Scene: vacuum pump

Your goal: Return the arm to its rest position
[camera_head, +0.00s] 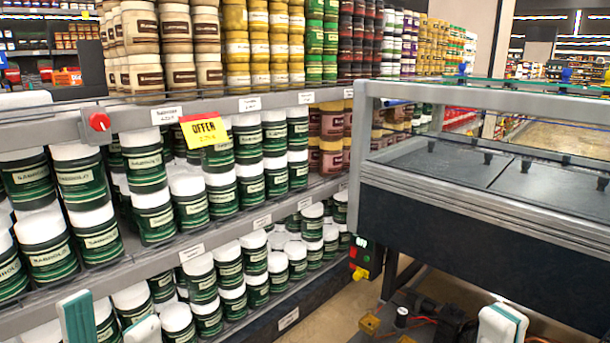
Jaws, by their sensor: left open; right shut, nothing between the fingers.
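My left gripper (108,318) shows at the bottom left edge, with its two white-and-green fingertips apart and nothing between them. It is in front of the lower shelf jars; I cannot tell whether it touches them. My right gripper (503,320) shows at the bottom right, below the freezer cabinet, with its fingers together and nothing held. The rest of both arms is out of view.
Shelves (222,232) of green-and-white jars (96,238) fill the left. A red knob (99,121) and a yellow offer sign (204,130) sit on the shelf edge. A dark freezer cabinet (470,240) stands right, with machinery (401,318) beneath. A strip of floor (338,312) is clear.

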